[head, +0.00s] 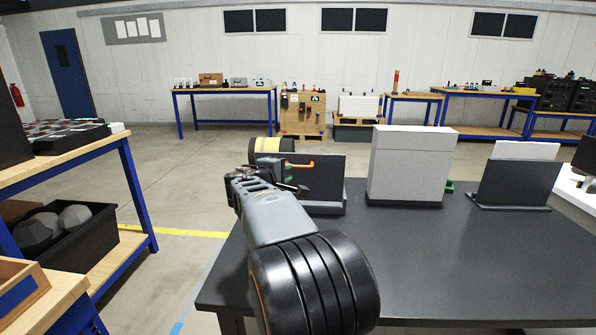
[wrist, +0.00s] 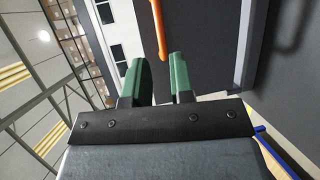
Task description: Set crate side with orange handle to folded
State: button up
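A dark upright panel (head: 328,180) stands at the far left of the black table, partly hidden by my arm. An orange handle (head: 301,164) shows near my gripper (head: 285,173), in front of the panel's left part. In the wrist view the orange handle (wrist: 158,28) runs down from the top edge, along the dark surface (wrist: 205,45). Its lower end comes to the gap between the green fingertips of my gripper (wrist: 160,62). The fingers are apart, with nothing visibly clamped. I cannot tell whether the handle touches them or lies beyond them.
A tall light-grey box (head: 412,168) stands on the black table (head: 420,260), right of the panel. Another dark tilted panel (head: 515,184) stands farther right. The table's front is clear. A blue-legged workbench (head: 100,150) and a black bin (head: 90,232) are at left.

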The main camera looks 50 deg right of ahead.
aim_at(298, 167)
jog(key=x, duration=0.8)
jog(key=shift+d+f, duration=0.1)
jog(key=shift+d, duration=0.25)
jog(key=shift+c, duration=0.2)
grip_shut()
